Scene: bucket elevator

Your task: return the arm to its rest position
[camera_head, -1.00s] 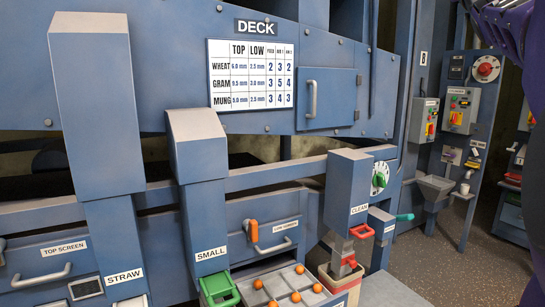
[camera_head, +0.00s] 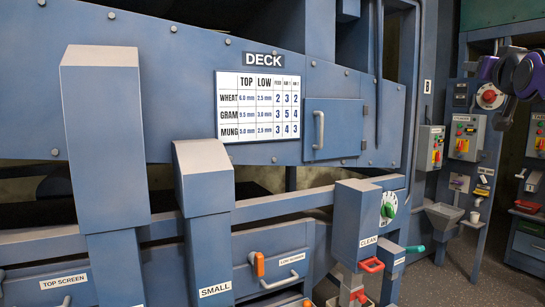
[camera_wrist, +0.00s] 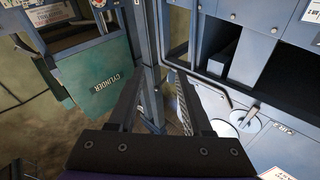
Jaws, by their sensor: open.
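My arm, with purple links, shows at the upper right of the head view. Its dark end (camera_head: 504,108) hangs in the air in front of the control boxes on the right. In the wrist view my gripper (camera_wrist: 160,82) has its two dark fingers apart with nothing between them. Beyond the fingers are a blue post and part of the floor. The rest of the arm is cut off by the picture's right edge.
A green panel marked CYLINDER (camera_wrist: 110,82) stands left in the wrist view. The blue deck machine (camera_head: 180,130) fills the left of the head view, with the CLEAN spout (camera_head: 357,222). Control boxes (camera_head: 466,137) are on the right. Some floor (camera_head: 455,270) is clear.

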